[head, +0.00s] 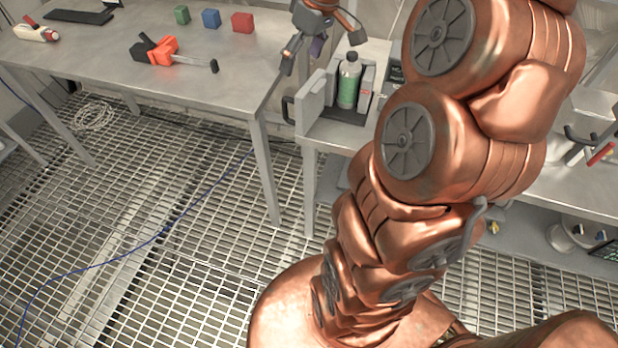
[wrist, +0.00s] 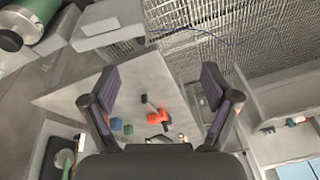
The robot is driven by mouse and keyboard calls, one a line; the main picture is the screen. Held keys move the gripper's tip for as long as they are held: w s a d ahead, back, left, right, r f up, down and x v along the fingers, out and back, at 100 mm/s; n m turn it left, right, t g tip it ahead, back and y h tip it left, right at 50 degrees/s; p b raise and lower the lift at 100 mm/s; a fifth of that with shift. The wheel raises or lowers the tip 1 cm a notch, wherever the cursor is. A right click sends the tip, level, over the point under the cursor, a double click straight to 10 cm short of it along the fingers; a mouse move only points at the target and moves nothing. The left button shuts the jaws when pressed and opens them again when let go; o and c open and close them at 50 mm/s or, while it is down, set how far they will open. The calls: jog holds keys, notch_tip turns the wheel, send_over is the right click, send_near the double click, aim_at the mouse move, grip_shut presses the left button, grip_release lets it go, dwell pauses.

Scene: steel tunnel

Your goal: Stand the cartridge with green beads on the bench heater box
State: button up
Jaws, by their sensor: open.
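A cartridge with a green body and dark cap (head: 348,85) stands upright between grey panels of a small open-topped grey fixture (head: 312,105) on the bench in the head view. A green cylinder with a metallic end, likely this cartridge (wrist: 30,20), shows cut off at the top left of the wrist view. My gripper (head: 320,48) is open and empty, above and to the left of the cartridge, apart from it. In the wrist view the spread fingers (wrist: 158,88) have nothing between them. I cannot tell for sure which thing is the bench heater box.
A metal table (head: 190,75) on the left holds an orange-and-black tool (head: 160,50) and green (head: 182,15), blue (head: 211,18) and red (head: 242,22) blocks. My arm hides much of the right bench (head: 570,180). A blue cable (head: 165,232) crosses the grating floor.

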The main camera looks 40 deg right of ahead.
jog(key=s+a+f+g, duration=0.1)
jog(key=s+a, duration=0.4)
jog(key=a, duration=0.3)
jog(key=s+a+f+m+g+h, duration=0.1)
jog(key=s+a+f, duration=0.3)
jog(key=s, duration=0.6)
jog(key=s+a+f+m+g+h, duration=0.1)
jog(key=s+a+f, duration=0.3)
jog(key=s, duration=0.6)
jog(key=shift+a+m+g, duration=0.5)
jog(key=shift+a+g, duration=0.1)
jog(key=shift+a, duration=0.05)
